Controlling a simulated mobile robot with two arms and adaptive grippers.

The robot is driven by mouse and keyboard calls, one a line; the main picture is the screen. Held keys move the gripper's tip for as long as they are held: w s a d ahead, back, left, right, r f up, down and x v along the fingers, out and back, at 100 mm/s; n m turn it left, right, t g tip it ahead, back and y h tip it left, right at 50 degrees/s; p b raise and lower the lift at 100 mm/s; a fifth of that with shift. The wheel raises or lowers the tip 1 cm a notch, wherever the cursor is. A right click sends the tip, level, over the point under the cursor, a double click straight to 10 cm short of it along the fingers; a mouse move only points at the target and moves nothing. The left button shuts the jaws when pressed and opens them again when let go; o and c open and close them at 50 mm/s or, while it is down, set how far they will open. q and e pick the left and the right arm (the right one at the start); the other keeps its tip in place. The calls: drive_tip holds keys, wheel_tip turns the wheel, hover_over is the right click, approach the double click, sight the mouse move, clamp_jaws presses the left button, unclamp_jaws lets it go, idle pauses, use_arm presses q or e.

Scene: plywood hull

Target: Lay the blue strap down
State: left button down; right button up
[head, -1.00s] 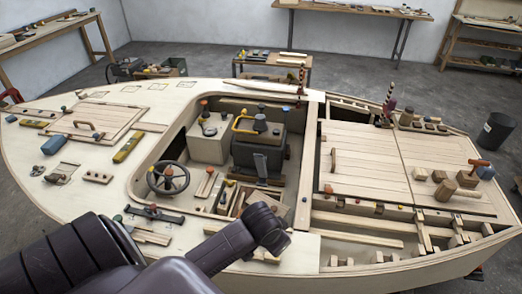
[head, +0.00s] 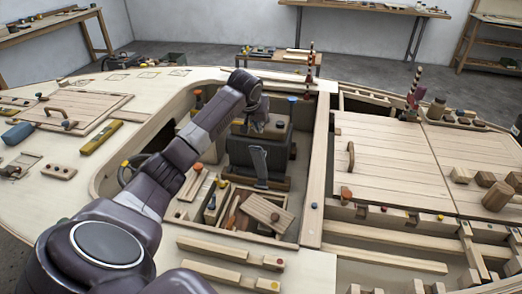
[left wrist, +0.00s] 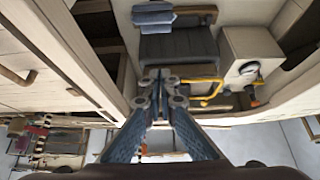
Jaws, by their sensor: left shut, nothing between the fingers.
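A grey-blue, strap-like piece (head: 258,160) hangs against the near side of the dark seat (head: 274,145) in the cockpit. It may be the blue strap; the view does not settle this. A similar blue-grey folded piece (left wrist: 153,15) shows at the top of the left wrist view, beside the dark seat. My left gripper (head: 257,122) is over the seat's top, fingers pointing down. In the left wrist view its fingertips (left wrist: 160,85) are together and empty, apart from the blue-grey piece. My right gripper is not in view.
A pale box with a gauge (left wrist: 247,65) stands beside the seat. A yellow rail (left wrist: 205,92) is close to my left fingers. Wooden hatch panels (head: 385,160) lie to the right. A tray of tools (head: 235,215) sits nearer. The left deck has bare room.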

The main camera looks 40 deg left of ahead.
use_arm(q)
drive_tip(key=shift+r, duration=0.15)
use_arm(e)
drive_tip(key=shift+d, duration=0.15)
use_arm(q)
drive_tip(key=shift+s, duration=0.1)
drive_tip(key=p, duration=0.2)
hover_over(260, 164)
drive_tip(key=w+a, duration=0.3)
drive_tip(key=f, duration=0.9)
drive_tip(key=shift+s+d+f, duration=0.2)
drive_tip(key=shift+s+d, duration=0.05)
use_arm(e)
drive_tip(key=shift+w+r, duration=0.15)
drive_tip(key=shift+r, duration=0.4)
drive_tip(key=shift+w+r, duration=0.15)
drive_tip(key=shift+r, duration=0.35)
